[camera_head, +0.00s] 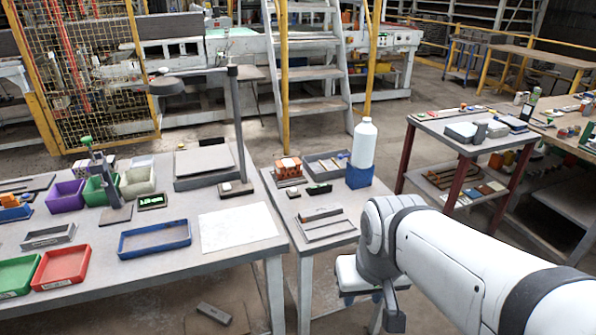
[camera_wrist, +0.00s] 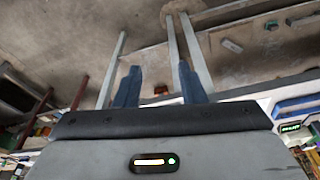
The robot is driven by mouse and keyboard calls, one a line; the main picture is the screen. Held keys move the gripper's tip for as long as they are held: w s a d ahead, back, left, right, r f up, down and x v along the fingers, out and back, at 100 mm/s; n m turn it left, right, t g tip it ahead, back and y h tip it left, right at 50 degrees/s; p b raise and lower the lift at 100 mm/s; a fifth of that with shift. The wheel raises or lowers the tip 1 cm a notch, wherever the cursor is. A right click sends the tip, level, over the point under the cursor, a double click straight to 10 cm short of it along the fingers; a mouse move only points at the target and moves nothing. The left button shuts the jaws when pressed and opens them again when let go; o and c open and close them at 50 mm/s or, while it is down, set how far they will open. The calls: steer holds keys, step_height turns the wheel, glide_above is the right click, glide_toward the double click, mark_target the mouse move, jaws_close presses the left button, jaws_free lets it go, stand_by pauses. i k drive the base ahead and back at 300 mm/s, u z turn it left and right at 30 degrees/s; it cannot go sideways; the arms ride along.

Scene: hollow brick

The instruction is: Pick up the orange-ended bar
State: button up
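My gripper (camera_head: 362,299) hangs low beside the right front of the small grey table (camera_head: 282,211), partly behind my white arm. In the wrist view its two blue fingers (camera_wrist: 159,72) stand well apart with nothing held between them. A slim dark bar with a brownish end (camera_head: 321,215) lies at the grey open tray on the small table. A grey bar (camera_head: 214,313) lies on the floor left of that table, and it also shows in the wrist view (camera_wrist: 232,46). A small orange patch (camera_wrist: 161,90) shows beyond the fingers.
A white bottle (camera_head: 364,145) stands over a blue block (camera_head: 358,177) at the small table's back right. An orange hollow brick (camera_head: 288,167) stands at its back left. The large left table (camera_head: 110,280) carries coloured bins and a blue tray (camera_head: 155,239). Floor between tables is open.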

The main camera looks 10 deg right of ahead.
mark_target(315, 214)
steer(key=i, duration=0.45)
steer(key=k, duration=1.25)
steer(key=u, duration=0.3)
steer(key=i, duration=1.8)
steer(key=z, duration=0.6)
